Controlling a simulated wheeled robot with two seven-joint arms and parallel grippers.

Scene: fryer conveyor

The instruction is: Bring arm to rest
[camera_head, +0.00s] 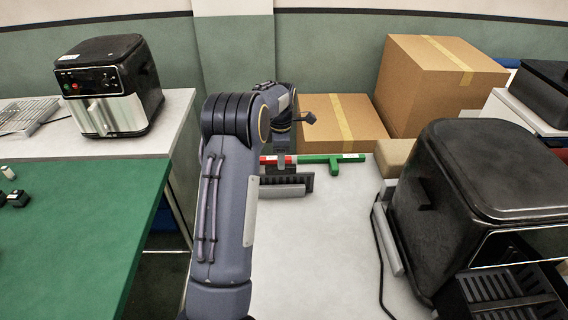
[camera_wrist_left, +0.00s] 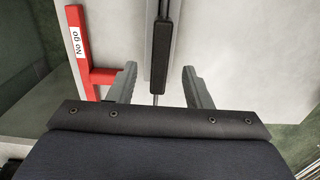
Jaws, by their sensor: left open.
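My left arm rises through the middle of the head view and bends down over the white table. Its gripper (camera_head: 281,157) is partly hidden by the wrist. In the left wrist view the two fingers of the gripper (camera_wrist_left: 159,70) stand apart. A black handle-like bar (camera_wrist_left: 160,58) shows between them, with a gap on either side. In the head view a dark piece with a light front edge (camera_head: 283,191) lies on the table just below the gripper. My right gripper is not seen.
A red T-shaped piece marked "No go" (camera_wrist_left: 104,76) and a green T-shaped piece (camera_head: 334,160) lie near the gripper. A black fryer (camera_head: 490,180) stands right, another fryer (camera_head: 108,85) back left. Cardboard boxes (camera_head: 440,80) stand behind. A green table (camera_head: 90,225) is left.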

